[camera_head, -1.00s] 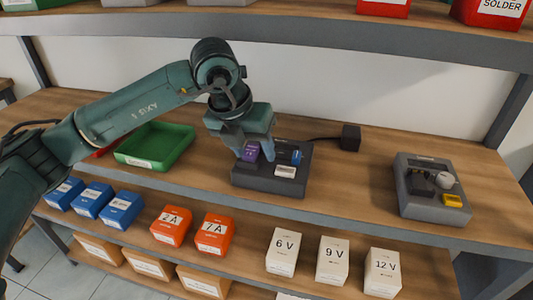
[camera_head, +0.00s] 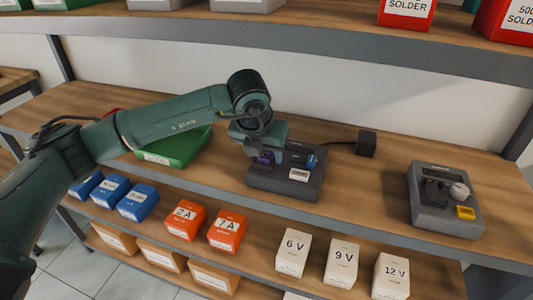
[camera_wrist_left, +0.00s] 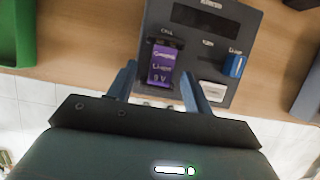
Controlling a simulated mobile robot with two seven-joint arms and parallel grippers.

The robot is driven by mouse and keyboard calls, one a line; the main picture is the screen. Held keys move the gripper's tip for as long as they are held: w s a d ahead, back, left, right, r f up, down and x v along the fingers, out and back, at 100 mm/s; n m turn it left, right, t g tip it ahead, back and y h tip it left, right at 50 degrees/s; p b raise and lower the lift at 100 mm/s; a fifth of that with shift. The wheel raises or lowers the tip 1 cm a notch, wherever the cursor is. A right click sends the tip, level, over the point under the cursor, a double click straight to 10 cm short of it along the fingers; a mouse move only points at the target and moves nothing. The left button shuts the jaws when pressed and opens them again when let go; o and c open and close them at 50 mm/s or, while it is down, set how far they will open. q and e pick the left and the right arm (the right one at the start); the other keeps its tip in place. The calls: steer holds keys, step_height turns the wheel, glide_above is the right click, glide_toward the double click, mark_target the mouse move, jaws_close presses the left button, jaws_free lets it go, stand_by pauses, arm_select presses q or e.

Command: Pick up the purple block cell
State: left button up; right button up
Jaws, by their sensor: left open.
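The purple block cell (camera_wrist_left: 162,65) sits upright in a slot of the dark grey charger unit (camera_wrist_left: 213,50). In the left wrist view my left gripper (camera_wrist_left: 160,88) is open, with one finger on each side of the cell's near end. I cannot tell whether the fingers touch it. The charger unit (camera_head: 285,184) stands on the wooden shelf. My right gripper is not in view.
A green tray (camera_head: 180,150) lies left, partly behind my arm. A grey device (camera_head: 445,212) stands right. Blue, orange and white boxes fill the shelf below. The upper shelf (camera_head: 330,42) overhangs behind.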

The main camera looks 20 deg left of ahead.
arm_select(q)
steer(key=shift+c, duration=0.4)
jaws_close()
steer(key=shift+r, duration=0.1)
